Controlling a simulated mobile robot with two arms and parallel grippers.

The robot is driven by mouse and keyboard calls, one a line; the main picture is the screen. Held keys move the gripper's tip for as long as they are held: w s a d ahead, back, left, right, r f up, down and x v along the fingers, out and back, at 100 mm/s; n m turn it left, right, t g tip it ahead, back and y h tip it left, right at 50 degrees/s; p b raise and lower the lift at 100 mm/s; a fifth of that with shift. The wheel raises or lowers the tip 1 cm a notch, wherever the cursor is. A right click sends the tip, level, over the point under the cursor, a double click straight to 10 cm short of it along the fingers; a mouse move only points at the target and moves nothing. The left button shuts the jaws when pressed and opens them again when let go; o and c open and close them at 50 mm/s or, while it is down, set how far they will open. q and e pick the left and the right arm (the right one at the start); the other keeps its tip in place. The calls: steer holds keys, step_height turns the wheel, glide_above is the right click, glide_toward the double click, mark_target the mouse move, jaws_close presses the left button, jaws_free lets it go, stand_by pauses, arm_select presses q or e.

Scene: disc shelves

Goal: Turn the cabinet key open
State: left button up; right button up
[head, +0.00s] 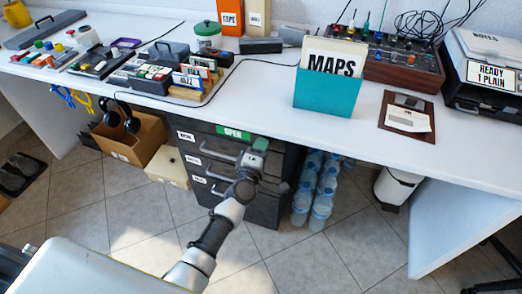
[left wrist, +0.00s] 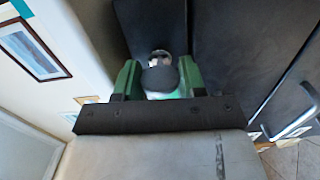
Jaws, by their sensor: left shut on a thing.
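The dark grey cabinet (head: 222,148) stands under the white desk, with several drawers and a green OPEN label (head: 233,132) near its top. My left gripper (head: 258,147) is at the top right of the cabinet front. In the left wrist view its green fingers (left wrist: 160,75) are shut on the key (left wrist: 161,80), a dark rounded head with a light part below it. A silvery round piece shows just beyond the key, against the dark cabinet front. In the head view the gripper hides the key and lock. My right gripper is not in view.
Drawer handles (head: 217,152) stick out left of my gripper. Wrapped water bottles (head: 326,187) stand right of the cabinet, and a cardboard box (head: 135,140) and a cream box (head: 168,167) stand left. The desk edge is close above. Floor in front is mostly clear.

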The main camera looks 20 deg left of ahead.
arm_select(q)
steer(key=shift+n, duration=0.4)
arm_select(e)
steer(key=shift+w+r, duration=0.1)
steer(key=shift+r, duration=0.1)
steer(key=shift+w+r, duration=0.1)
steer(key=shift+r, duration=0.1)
arm_select(q)
steer(key=o, duration=0.9)
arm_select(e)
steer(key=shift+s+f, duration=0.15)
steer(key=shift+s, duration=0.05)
